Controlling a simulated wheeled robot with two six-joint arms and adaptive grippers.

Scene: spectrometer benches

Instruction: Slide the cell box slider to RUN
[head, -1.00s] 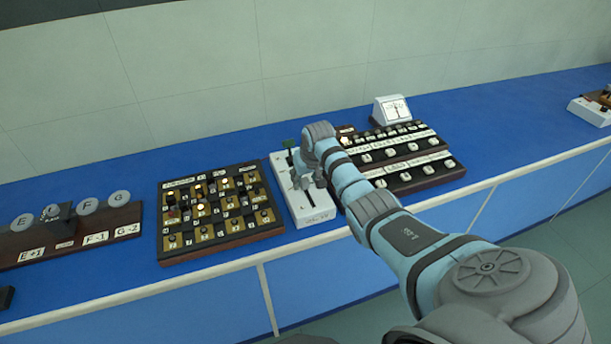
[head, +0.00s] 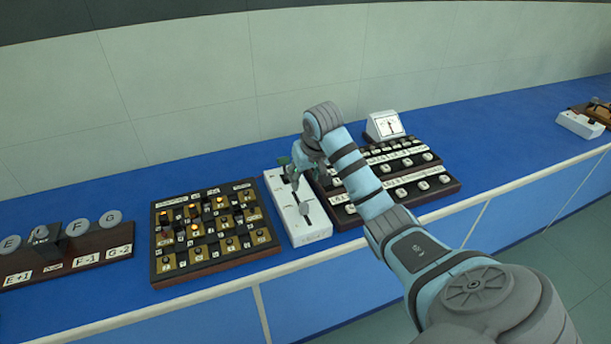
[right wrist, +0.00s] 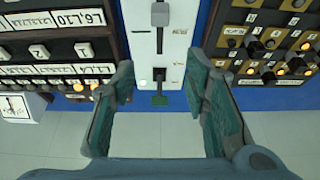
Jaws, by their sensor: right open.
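The cell box is a long white box (head: 314,232) on the blue bench, with a dark slot along its top. A green part (right wrist: 160,99) shows at the box's far end. My right gripper (right wrist: 161,78) is open and empty, its two fingers apart on either side of the box's far end. In the head view the right gripper (head: 297,178) hangs over the box's far half. The labels are too small to read. My left gripper is out of view.
A dark board with gold squares and lit lamps (head: 215,235) stands left of the box. A stepped key panel (head: 440,188) and a dial meter (head: 386,127) are on the right. A board with round discs (head: 70,250) is far left. Bare bench lies at the back.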

